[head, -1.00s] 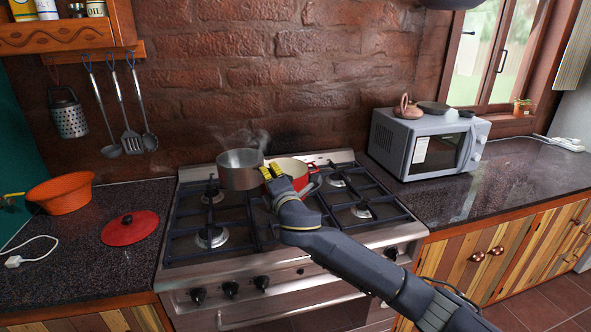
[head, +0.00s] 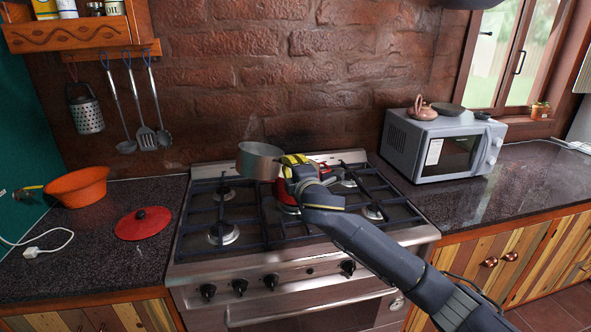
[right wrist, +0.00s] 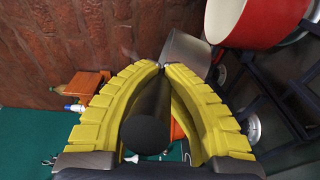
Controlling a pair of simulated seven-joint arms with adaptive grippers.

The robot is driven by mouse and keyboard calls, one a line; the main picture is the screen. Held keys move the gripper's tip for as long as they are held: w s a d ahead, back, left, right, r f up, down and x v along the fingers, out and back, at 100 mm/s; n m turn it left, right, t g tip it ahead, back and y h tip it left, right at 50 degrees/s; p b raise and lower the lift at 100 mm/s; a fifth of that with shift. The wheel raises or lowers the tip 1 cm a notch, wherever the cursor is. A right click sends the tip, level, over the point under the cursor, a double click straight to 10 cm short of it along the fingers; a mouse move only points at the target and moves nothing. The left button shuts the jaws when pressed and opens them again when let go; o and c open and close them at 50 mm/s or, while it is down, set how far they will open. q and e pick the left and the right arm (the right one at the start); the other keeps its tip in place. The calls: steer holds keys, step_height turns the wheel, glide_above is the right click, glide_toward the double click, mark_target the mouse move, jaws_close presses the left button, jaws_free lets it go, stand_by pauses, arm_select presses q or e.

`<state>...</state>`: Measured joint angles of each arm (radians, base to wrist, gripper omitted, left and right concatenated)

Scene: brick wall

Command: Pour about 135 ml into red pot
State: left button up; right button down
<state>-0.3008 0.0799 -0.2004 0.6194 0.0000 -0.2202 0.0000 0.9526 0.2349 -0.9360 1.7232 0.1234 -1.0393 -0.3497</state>
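The steel saucepan (head: 258,164) is in the air above the stove, left of and close to the red pot. Its rim slopes down a little to the right, towards the pot. My right gripper (head: 291,163) is shut on the saucepan's dark handle (right wrist: 150,115), with the yellow fingers around it in the right wrist view. The red pot (head: 288,209) stands on the stove, largely hidden behind my right gripper; its red side and pale inside show in the right wrist view (right wrist: 245,28). The saucepan's contents cannot be seen. My left gripper is not in view.
A red lid (head: 143,226) and an orange bowl (head: 75,190) lie on the left counter. A microwave (head: 440,148) stands right of the stove. Utensils hang on the brick wall. The front left burner (head: 223,234) is empty.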

steer(key=shift+w+d+r, duration=0.15)
steer(key=shift+w+d, duration=0.15)
steer(key=shift+d, duration=0.05)
steer(key=w+d+r+m+g+y+b, duration=0.1)
steer(key=w+d+m+g, duration=0.2)
steer(key=w+d+m, duration=0.2)
steer(key=shift+d+m, duration=0.45)
steer(key=shift+m, duration=0.65)
steer(key=shift+d+r+b, duration=0.15)
steer(key=shift+b, duration=0.45)
steer(key=shift+w+m, duration=0.1)
steer(key=shift+m, duration=0.2)
steer(key=shift+w+d+f+m+g+b, duration=0.25)
steer(key=shift+d+f+m+g+b, duration=0.05)
steer(key=shift+b, duration=0.35)
